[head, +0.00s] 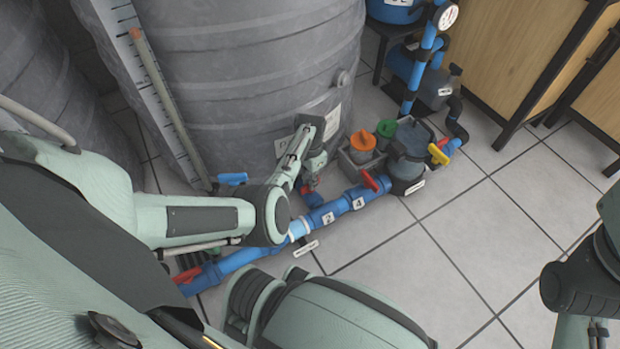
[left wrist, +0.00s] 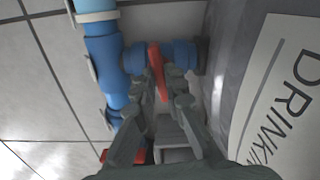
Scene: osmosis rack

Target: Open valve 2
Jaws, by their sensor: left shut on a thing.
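The blue pipe (head: 255,252) runs along the floor in front of a large grey tank, with a label "2" (head: 328,218) and a label "4" beside it. A short blue branch with a valve joins it near label 2. My left gripper (head: 307,186) reaches down between tank and pipe there, shut on the red valve handle (left wrist: 154,58). In the left wrist view the handle stands between the fingers, roughly in line with the pointing direction of the gripper and across the branch. In the head view the gripper mostly hides this handle. Part of my right arm shows at the right edge.
The grey tank (head: 235,85) is close behind the gripper. Other handles are red near label 4 (head: 371,181), red at the left (head: 187,275), blue (head: 232,179) and yellow (head: 438,154). A pump (head: 410,152) stands right. Tiled floor (head: 480,230) is clear at right.

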